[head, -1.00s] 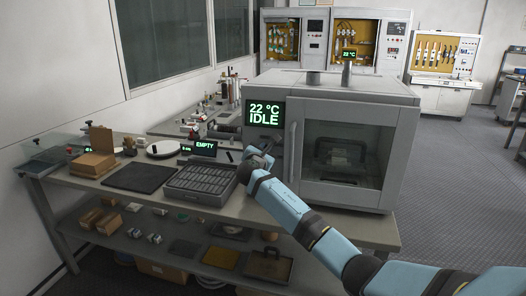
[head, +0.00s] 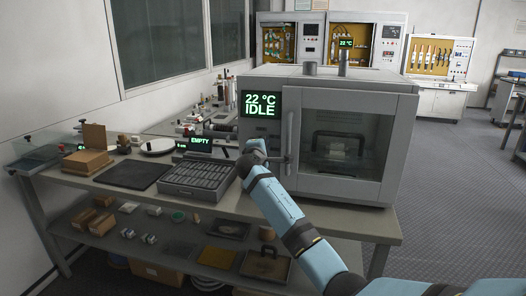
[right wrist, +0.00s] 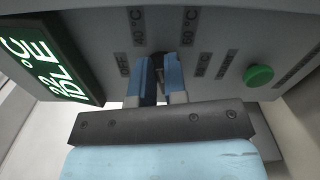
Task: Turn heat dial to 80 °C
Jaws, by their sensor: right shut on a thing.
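The oven (head: 275,72) stands on the bench with its door (head: 345,135) shut; its display (head: 260,103) reads 22 °C IDLE. My right gripper (right wrist: 162,78) is at the panel below the display. In the right wrist view its blue fingers are shut on the heat dial (right wrist: 159,66), which is mostly hidden between them. In the head view my right arm covers the dial. My left gripper is not in view.
A green button (right wrist: 258,76) sits on the panel to the right in the wrist view. A tray of fuses (head: 196,176), a dark mat (head: 133,174) and a small display (head: 200,143) reading EMPTY are left of the oven.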

